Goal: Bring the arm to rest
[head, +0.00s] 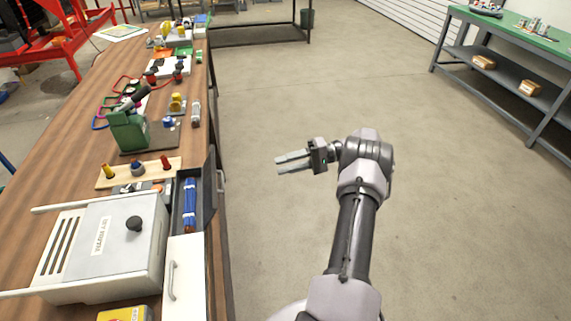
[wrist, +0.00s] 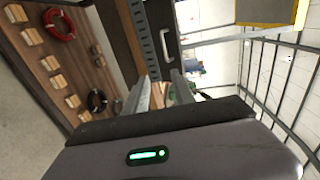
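My gripper (head: 278,164) is held out over open floor to the right of the wooden bench (head: 64,162) in the head view. Its two pale fingers point left toward the bench and are spaced apart with nothing between them. In the wrist view the gripper (wrist: 160,84) also shows its fingers apart and empty. My arm reaches forward from the bottom of the head view and bends left at the wrist. The gripper touches nothing that I can see.
A dark open tray (head: 207,202) holding a blue item is at the near edge. A green-topped table (head: 520,28) is far right. The floor between is clear.

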